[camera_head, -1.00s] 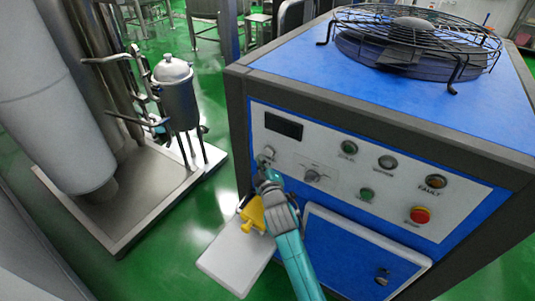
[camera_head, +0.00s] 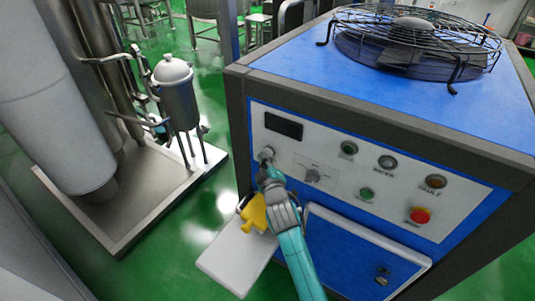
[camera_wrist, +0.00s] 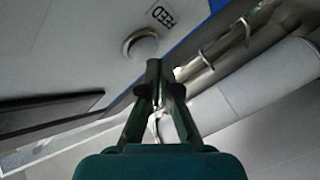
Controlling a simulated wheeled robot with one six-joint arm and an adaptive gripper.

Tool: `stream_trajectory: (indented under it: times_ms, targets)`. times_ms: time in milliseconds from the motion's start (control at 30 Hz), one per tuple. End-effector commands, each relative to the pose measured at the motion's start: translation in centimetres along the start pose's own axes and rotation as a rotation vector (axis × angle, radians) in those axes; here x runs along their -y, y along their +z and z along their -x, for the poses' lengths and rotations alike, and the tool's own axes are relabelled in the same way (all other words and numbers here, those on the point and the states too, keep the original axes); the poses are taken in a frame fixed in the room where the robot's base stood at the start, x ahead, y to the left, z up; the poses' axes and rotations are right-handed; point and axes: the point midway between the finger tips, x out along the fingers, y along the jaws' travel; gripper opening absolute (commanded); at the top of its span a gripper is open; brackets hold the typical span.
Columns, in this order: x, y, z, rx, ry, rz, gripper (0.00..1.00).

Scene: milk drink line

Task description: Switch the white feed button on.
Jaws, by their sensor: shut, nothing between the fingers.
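The white feed button (camera_wrist: 140,45) is a round pale cap in a metal ring on the panel, beside the printed word FEED (camera_wrist: 163,16) in the wrist view. In the head view the button (camera_head: 267,153) sits below the dark display, at the panel's left side. My gripper (camera_head: 265,172) is just below it in that view. In the wrist view my gripper (camera_wrist: 160,65) has its fingertips together and empty, close beside the button. I cannot tell whether they touch it.
A fan guard (camera_head: 410,25) is on top. A steel vessel (camera_head: 177,95) stands left on a metal base (camera_head: 125,225).

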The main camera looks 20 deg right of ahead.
Motion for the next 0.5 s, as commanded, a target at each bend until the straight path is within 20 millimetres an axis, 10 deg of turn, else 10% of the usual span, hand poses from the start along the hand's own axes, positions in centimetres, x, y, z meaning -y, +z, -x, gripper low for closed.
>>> stream_trajectory:
  times_ms: [500]
  targets:
    - [-0.26, 0.27, -0.38, 0.0, 0.0, 0.0, 0.0]
